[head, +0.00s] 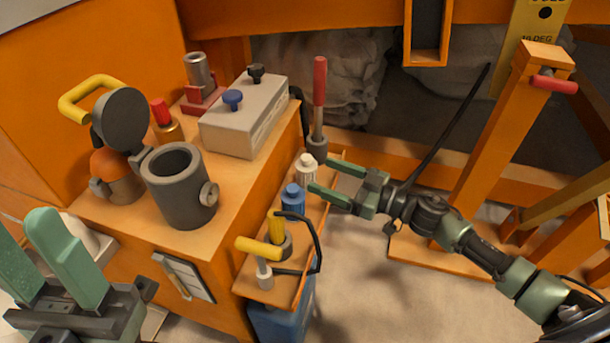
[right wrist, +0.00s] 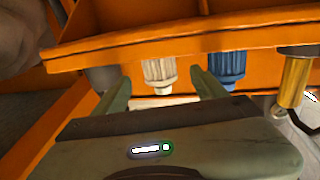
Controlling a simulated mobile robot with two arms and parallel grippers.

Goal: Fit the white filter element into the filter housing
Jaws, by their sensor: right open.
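The white filter element (head: 307,168) stands on the narrow orange side shelf (head: 262,258), left of my right gripper (head: 326,176). That gripper is open, its green fingertips close to the element. In the right wrist view the white ribbed element (right wrist: 158,72) shows between the spread fingers (right wrist: 161,84); contact cannot be told. The filter housing (head: 180,192) is a dark grey cup on the orange cabinet top, its round lid (head: 121,119) swung up and its mouth open. My left gripper (head: 24,218) is at the lower left, fingers apart and empty.
A blue filter-like piece (head: 293,198) stands beside the white one. A yellow-handled tool (head: 258,248) and a red-handled tool (head: 319,95) occupy the shelf's ends. A grey box (head: 244,117) stands behind the housing. An orange post (head: 500,145) rises at right.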

